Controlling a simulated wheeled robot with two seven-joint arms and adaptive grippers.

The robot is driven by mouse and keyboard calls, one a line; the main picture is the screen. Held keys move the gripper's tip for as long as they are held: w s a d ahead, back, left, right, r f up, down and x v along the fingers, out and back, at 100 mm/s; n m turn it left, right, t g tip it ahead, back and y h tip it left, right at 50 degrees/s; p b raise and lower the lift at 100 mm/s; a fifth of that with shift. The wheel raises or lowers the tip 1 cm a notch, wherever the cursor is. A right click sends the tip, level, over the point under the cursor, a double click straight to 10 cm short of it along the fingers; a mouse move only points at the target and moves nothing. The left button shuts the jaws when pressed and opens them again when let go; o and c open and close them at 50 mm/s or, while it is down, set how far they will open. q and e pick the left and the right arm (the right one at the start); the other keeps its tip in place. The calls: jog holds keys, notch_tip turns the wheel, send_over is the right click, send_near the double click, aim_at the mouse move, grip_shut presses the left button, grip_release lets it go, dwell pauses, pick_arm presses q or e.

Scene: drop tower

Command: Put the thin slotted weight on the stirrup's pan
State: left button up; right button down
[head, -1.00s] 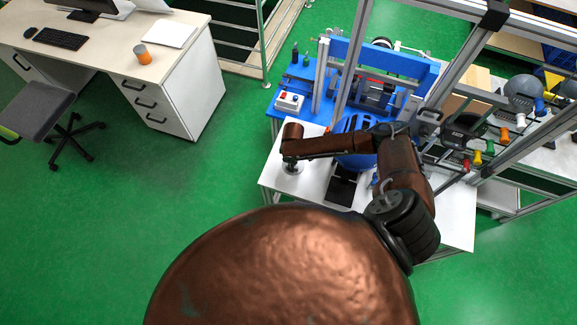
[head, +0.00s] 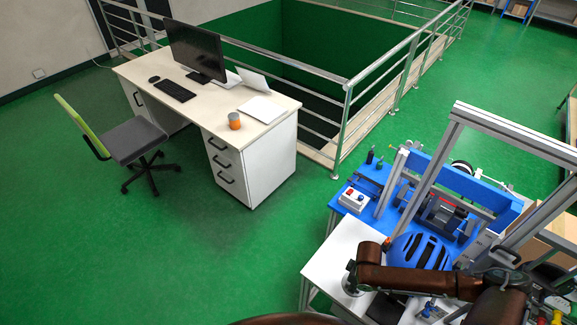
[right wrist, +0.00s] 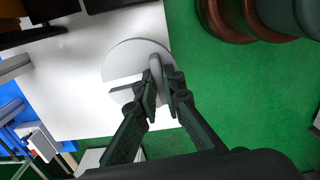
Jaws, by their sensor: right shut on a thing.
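A pale grey round slotted weight (right wrist: 122,62) shows in the right wrist view, with its slot opening to the left. My right gripper (right wrist: 159,82) is shut on its raised grip, the dark fingers on both sides. In the head view my right gripper (head: 350,273) is over the left part of the white table, with the weight (head: 352,289) just under it. I cannot tell whether the weight touches the tabletop. I cannot make out the stirrup or its pan. My left gripper is not in view.
The white table (head: 325,266) is bare at its left edge, with green floor beyond. A blue helmet (head: 421,250) is close behind my right arm. A blue bench (head: 380,212) and aluminium frame posts (head: 437,180) stand behind. A desk (head: 262,132) is far left.

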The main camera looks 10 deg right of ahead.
jog(key=w+a+r+m+b, duration=0.5)
jog(key=w+a+r+b, duration=0.15)
jog(key=w+r, duration=0.4)
jog(key=a+r+m+b, duration=0.4)
jog(key=r+b, duration=0.1)
jog(key=r, duration=0.6)
jog(key=shift+s+r, duration=0.2)
jog(key=shift+s, duration=0.25)
jog(key=shift+a, duration=0.1)
